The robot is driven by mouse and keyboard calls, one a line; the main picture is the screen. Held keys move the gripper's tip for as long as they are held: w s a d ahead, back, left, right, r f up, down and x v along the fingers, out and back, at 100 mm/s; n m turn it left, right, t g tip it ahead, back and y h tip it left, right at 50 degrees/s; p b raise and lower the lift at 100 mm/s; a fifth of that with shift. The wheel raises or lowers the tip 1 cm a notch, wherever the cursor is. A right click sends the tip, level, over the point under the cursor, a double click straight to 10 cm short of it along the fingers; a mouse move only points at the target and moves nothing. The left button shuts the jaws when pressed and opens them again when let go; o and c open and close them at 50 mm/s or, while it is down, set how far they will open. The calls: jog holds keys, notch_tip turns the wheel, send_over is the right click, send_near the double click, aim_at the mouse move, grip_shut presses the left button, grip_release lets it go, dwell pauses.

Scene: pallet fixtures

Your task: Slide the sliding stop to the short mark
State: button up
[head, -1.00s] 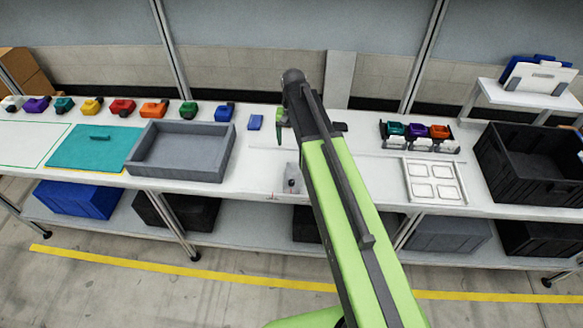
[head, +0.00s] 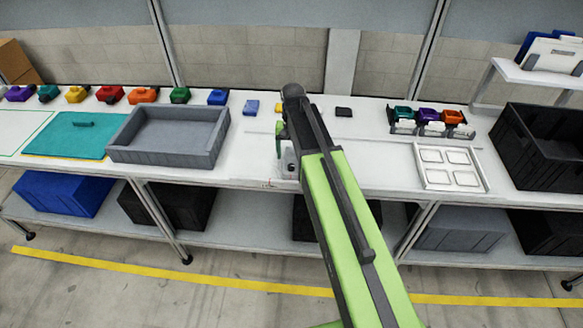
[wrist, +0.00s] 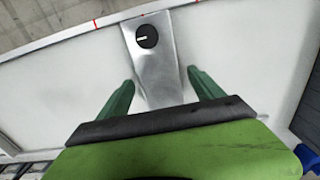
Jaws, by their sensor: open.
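The sliding stop (wrist: 158,65) is a grey metal plate with a round black knob near its far end in the wrist view. In the head view the stop (head: 290,168) is partly hidden by my arm. My gripper (wrist: 160,78) is open, with one green finger on each side of the plate and a gap on both sides. It also shows in the head view (head: 284,154), over the stop. Red marks (wrist: 228,14) lie along the strip at the top of the wrist view, on both sides of the stop. I cannot read which one is the short mark.
A grey tray (head: 170,158) stands left of the stop, with a teal board (head: 75,142) beyond it. A white four-pocket plate (head: 449,183) and a black crate (head: 545,165) are at the right. Small coloured parts line the back. The bench around the stop is clear.

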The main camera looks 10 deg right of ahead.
jog(key=shift+f+b, duration=0.3)
jog(key=shift+f, duration=0.6)
jog(key=shift+r, duration=0.1)
grip_shut()
